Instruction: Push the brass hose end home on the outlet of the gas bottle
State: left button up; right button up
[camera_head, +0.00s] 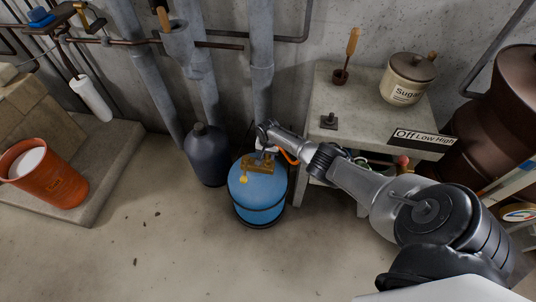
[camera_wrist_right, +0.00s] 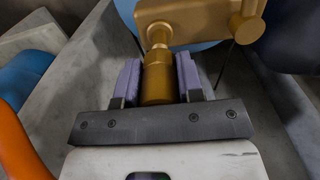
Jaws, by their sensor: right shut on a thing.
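The blue gas bottle (camera_head: 257,207) stands upright on the floor in the head view, with a brass valve (camera_head: 259,164) on top. The valve also shows at the top of the right wrist view (camera_wrist_right: 195,18), with its outlet (camera_wrist_right: 158,36) towards my gripper. My right gripper (camera_head: 264,152) is at the valve. In the wrist view its purple pads (camera_wrist_right: 159,78) are shut on the brass hose end (camera_wrist_right: 157,82). The hose end is in line with the outlet and appears to meet it; how deep it sits I cannot tell. My left gripper is not in view.
The orange hose (camera_head: 289,157) runs beside my right gripper. A dark bottle (camera_head: 207,157) stands close left of the gas bottle. A concrete bench (camera_head: 365,108) with a sugar jar (camera_head: 408,80) is at the right. The floor in front is clear.

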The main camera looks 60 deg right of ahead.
aim_at(268, 160)
jog(key=shift+f+b, duration=0.35)
jog(key=shift+f+b, duration=0.95)
jog(key=shift+f, duration=0.15)
jog(key=shift+f+b, duration=0.85)
jog(key=shift+f, duration=0.1)
jog(key=o, duration=1)
jog(key=shift+r+p, duration=0.5)
jog(key=shift+r, duration=0.1)
notch_tip(268, 160, up, 11)
jog(key=p, duration=0.5)
jog(key=shift+r+p, duration=0.1)
jog(key=shift+p, duration=0.25)
jog(key=shift+r, duration=0.75)
